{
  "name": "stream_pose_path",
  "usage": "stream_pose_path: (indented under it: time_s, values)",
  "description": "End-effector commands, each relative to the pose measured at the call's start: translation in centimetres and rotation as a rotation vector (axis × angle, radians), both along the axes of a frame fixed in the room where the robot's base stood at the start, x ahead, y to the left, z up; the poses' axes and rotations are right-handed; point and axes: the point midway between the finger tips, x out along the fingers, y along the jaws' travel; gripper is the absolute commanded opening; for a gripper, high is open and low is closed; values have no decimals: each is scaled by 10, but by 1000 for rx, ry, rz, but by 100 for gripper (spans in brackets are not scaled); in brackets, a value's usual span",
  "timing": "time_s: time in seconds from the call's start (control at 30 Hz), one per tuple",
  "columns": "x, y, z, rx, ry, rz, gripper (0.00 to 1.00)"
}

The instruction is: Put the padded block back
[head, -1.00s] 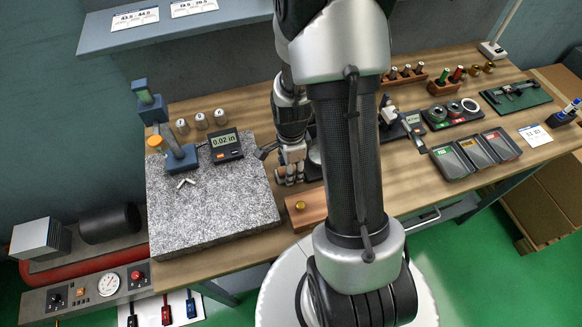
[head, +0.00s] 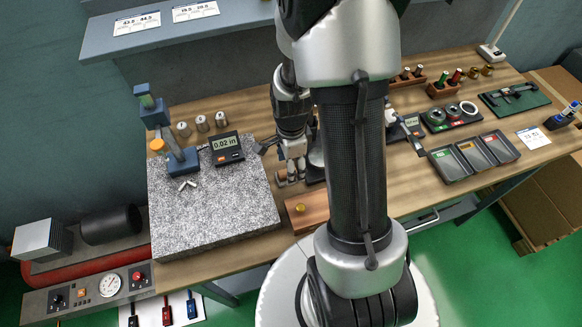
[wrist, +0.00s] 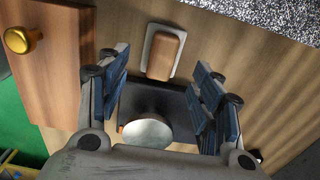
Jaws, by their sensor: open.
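A small brown block with a pale border or base (wrist: 165,52) lies on the wooden bench in the wrist view, and I take it to be the padded block. My gripper (wrist: 160,95) is open, its blue-padded fingers on either side of the picture. The block shows between and beyond the fingertips, apart from both. In the head view my gripper (head: 290,174) points down over the bench just right of the granite plate (head: 210,220). I cannot pick out the block there. A dark base with a round pale top (wrist: 148,131) shows between the fingers, nearer the palm.
A wooden box with a brass knob (head: 307,211) stands close to my gripper at the bench's front edge. The granite plate carries a blue stand (head: 178,155) and a digital readout (head: 226,147). Grey trays (head: 455,168) stand to the right. Some bare wood surrounds the block.

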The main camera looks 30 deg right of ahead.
Motion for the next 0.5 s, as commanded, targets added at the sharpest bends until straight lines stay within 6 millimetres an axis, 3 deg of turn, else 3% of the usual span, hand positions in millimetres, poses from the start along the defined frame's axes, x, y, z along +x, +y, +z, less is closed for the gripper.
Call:
stream_pose_path:
  time_s: [0.03,0.2,0.5]
  values:
    - [1,0,17,-2,-6,0,60]
    - [1,0,54,-1,-5,0,60]
    - [0,0,89,-1,-4,7,60]
